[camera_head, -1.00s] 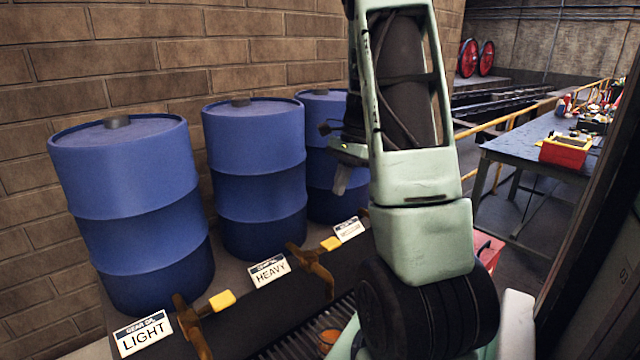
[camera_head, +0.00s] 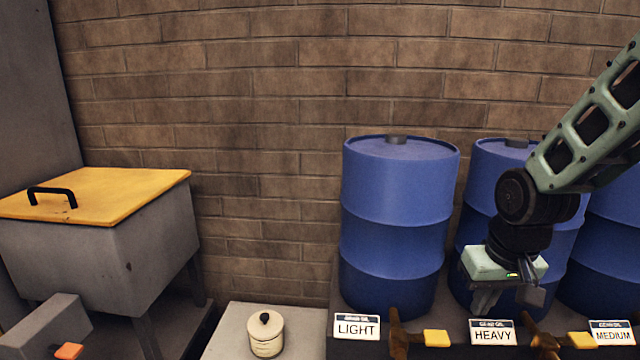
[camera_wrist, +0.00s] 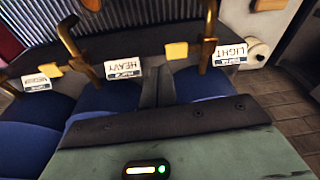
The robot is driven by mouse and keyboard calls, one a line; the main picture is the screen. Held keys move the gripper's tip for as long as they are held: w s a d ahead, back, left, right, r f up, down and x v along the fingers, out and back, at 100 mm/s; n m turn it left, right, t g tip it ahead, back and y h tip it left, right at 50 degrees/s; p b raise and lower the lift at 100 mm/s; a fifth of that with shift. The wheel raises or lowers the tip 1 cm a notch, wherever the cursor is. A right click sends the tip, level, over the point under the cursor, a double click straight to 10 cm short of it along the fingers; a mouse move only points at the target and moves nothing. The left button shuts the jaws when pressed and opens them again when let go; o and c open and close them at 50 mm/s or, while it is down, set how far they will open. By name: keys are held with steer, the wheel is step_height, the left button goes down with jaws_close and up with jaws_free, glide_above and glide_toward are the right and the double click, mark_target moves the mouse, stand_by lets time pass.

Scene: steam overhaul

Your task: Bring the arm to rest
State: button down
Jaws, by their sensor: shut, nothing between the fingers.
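My arm comes in from the right edge of the head view and bends down at the wrist. My gripper (camera_head: 508,300) hangs in front of the HEAVY drum (camera_head: 483,180), just above its label (camera_head: 492,332), and seems clear of it. It is shut and empty. In the wrist view the gripper's grey fingers (camera_wrist: 157,88) point toward the row of drums, with the HEAVY label (camera_wrist: 124,68) and LIGHT label (camera_wrist: 229,54) upside down beyond them.
The LIGHT drum (camera_head: 398,225) stands left of my gripper, the MEDIUM drum (camera_head: 612,250) right. Brown taps with yellow handles (camera_head: 437,338) stick out in front. A lidded cream pot (camera_head: 266,338) and a grey bin with a yellow lid (camera_head: 100,195) are further left.

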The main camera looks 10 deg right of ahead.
steer(key=s+a+f+n+g+b, duration=0.1)
steer(key=s+a+n, duration=0.4)
steer(key=a, duration=0.5)
steer(key=s+a+f+n+g+b, duration=0.1)
steer(key=s+a+f+n+b, duration=0.2)
steer(key=s+a, duration=0.6)
steer(key=shift+s+a+f+n+y+b, duration=0.15)
steer(key=shift+a+n+y+b, duration=0.15)
steer(key=shift+a+n+b, duration=0.75)
steer(key=shift+d, duration=0.1)
